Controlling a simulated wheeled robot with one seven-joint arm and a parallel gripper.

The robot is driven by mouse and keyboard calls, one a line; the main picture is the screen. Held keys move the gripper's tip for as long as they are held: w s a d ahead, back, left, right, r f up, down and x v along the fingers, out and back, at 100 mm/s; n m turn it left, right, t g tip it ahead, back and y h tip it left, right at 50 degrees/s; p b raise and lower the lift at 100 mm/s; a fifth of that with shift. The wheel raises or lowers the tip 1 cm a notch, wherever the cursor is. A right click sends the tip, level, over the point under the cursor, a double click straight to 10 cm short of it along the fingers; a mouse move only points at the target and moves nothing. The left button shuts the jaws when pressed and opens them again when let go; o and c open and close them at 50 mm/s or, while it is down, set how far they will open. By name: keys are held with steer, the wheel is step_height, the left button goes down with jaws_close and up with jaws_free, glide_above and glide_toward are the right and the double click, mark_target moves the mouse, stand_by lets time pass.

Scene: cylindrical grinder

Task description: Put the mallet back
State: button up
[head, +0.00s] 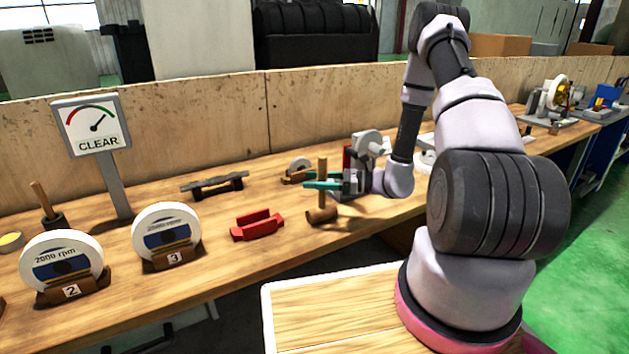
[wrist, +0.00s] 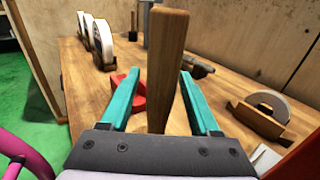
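The mallet stands upright on the wooden bench, its wooden handle (head: 323,168) pointing up and its brown head (head: 321,215) down on or just above the bench top. My gripper (head: 322,185) reaches in from the right with its teal fingers at the handle. In the wrist view, the handle (wrist: 166,60) rises between the two fingers, with a gap visible on both sides, so my gripper (wrist: 160,100) is open around it. The mallet's head is hidden in the wrist view.
A red cradle (head: 257,226) lies left of the mallet. Numbered wheels (head: 167,235) in brown stands and a gauge sign reading CLEAR (head: 92,124) stand farther left. A dark rest (head: 215,184) lies behind. A small wheel in a wooden stand (wrist: 262,112) is close on the wrist view's right.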

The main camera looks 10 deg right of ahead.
steer(key=shift+r, duration=0.15)
steer(key=v, duration=1.2)
steer(key=s+a+r+n+h, duration=0.1)
steer(key=s+r+n+h, duration=0.4)
steer(key=r, duration=0.6)
steer(key=s+a+r+n+t+h, duration=0.1)
steer(key=s+r+n+h, duration=0.4)
steer(key=r, duration=0.6)
steer(key=s+a+r+n+h, duration=0.1)
steer(key=s+r+n+h, duration=0.4)
steer(key=r, duration=0.6)
steer(key=s+n, duration=0.2)
steer(key=s, duration=0.1)
steer(key=shift+a+r+t, duration=0.2)
steer(key=shift+r+t, duration=0.1)
steer(key=shift+r, duration=0.05)
steer(key=shift+o, duration=0.8)
